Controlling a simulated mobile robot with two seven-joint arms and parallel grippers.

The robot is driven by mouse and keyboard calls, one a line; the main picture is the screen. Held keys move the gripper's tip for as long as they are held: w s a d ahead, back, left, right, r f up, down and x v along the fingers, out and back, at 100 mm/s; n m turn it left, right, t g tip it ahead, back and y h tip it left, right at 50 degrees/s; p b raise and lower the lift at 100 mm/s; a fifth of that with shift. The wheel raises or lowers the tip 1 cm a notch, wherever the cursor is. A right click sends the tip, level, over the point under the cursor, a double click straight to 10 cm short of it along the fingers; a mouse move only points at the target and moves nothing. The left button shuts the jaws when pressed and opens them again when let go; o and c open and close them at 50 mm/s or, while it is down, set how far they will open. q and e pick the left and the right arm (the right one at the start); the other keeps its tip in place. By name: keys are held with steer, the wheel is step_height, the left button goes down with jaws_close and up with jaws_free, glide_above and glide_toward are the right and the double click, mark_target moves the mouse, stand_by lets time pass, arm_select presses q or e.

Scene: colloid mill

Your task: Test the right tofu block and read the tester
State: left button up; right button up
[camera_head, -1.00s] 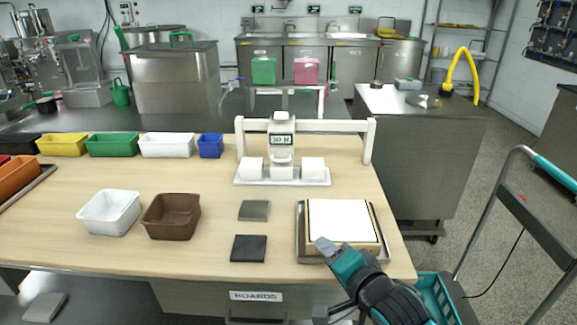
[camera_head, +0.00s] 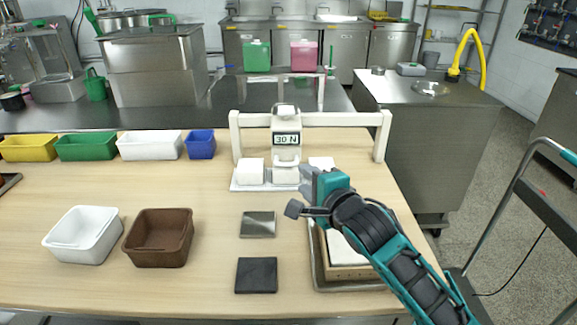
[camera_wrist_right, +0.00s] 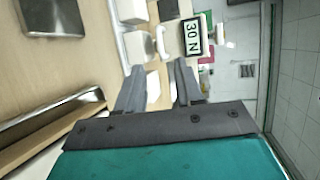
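The white tester (camera_head: 287,140) stands under a white frame at the back of the table; its display reads "30 N". Three white tofu blocks are in a row on its tray: the left block (camera_head: 250,171), the middle one under the tester head, and the right block (camera_head: 321,163), partly hidden by my right gripper. My right gripper (camera_head: 307,184) is in front of the right block. In the right wrist view its fingers (camera_wrist_right: 160,88) are apart, with the right block (camera_wrist_right: 153,86) seen between them, apparently beyond the tips. My left gripper is out of view.
A tray with a wooden-framed white slab (camera_head: 345,257) lies under my right arm. A grey plate (camera_head: 257,224), a black plate (camera_head: 256,275), a brown bin (camera_head: 158,238) and a white bin (camera_head: 82,235) are on the table. Coloured bins line the back left.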

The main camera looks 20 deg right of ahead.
mark_target(288, 165)
steer(key=b+x, duration=0.1)
steer(key=x, duration=0.8)
steer(key=shift+w+f, duration=0.1)
steer(key=shift+w, duration=0.2)
jaws_close()
stand_by(1.1)
